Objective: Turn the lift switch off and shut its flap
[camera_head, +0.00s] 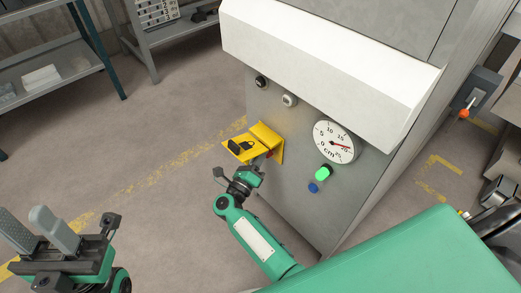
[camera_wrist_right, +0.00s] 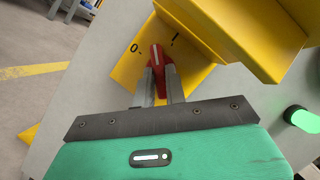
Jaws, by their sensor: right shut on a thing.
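The lift switch is a red knob (camera_wrist_right: 155,60) with a white line, on a yellow plate (camera_wrist_right: 126,68) marked 0 and I. Its line points between the two marks. My right gripper (camera_wrist_right: 161,80) is shut on the knob; in the head view my right gripper (camera_head: 262,163) hides most of it. The yellow flap (camera_head: 240,147) with a padlock sign stands open, out to the left of the yellow housing (camera_head: 266,134). My left gripper (camera_head: 40,232) is open and empty at the lower left, far from the switch.
The grey machine panel (camera_head: 290,170) carries a round cm gauge (camera_head: 335,142), a lit green button (camera_head: 323,172), a blue button (camera_head: 313,187) and two knobs above. A white ledge (camera_head: 330,62) juts out over the panel. Floor to the left is clear, with shelves (camera_head: 50,70) beyond.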

